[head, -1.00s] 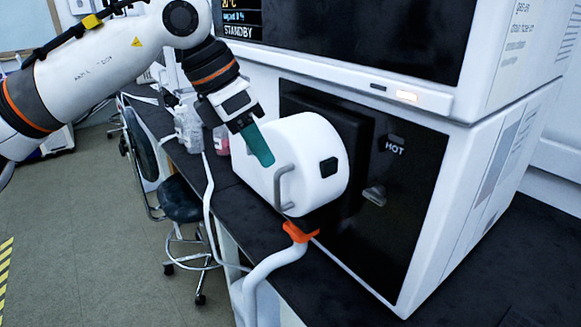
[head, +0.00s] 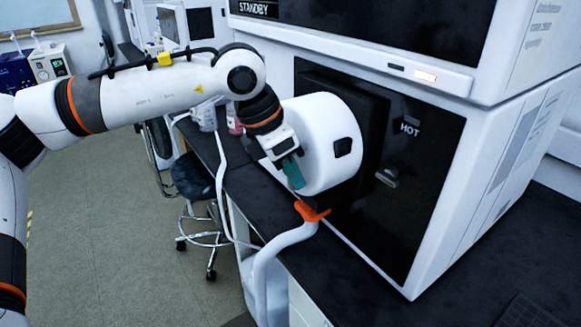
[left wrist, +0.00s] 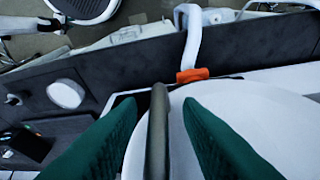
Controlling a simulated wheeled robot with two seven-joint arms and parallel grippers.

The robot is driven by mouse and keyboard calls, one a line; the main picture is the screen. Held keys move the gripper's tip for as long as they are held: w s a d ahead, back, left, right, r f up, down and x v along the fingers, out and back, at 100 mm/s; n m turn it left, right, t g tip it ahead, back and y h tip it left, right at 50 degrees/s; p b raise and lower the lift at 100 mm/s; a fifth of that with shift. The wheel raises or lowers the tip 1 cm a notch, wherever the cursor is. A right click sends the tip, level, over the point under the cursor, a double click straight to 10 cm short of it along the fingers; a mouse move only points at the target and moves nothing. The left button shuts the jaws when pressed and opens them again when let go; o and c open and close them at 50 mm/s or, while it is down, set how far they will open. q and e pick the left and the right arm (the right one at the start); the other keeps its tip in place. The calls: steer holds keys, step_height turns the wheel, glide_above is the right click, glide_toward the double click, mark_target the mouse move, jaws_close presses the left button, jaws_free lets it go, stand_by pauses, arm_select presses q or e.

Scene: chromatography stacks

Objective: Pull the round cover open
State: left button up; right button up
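The round white cover (head: 325,135) stands out from the black front panel of the instrument, with a dark square on its face. Its grey bar handle (left wrist: 158,135) shows in the left wrist view, and in the head view my gripper hides it. My left gripper (head: 293,176) is at the cover's near left side. In the left wrist view, its two green fingers lie on either side of the handle, with a gap on each side, so it is open around the handle. My right gripper is not in view.
A white hose with an orange end (head: 310,212) rises just below the cover. A black bench (head: 250,195) runs under the instrument. A small latch (head: 387,177) sits right of the cover on the panel marked HOT. A stool (head: 195,180) stands on the floor to the left.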

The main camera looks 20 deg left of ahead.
arm_select(q)
steer(key=shift+c, duration=0.5)
jaws_close()
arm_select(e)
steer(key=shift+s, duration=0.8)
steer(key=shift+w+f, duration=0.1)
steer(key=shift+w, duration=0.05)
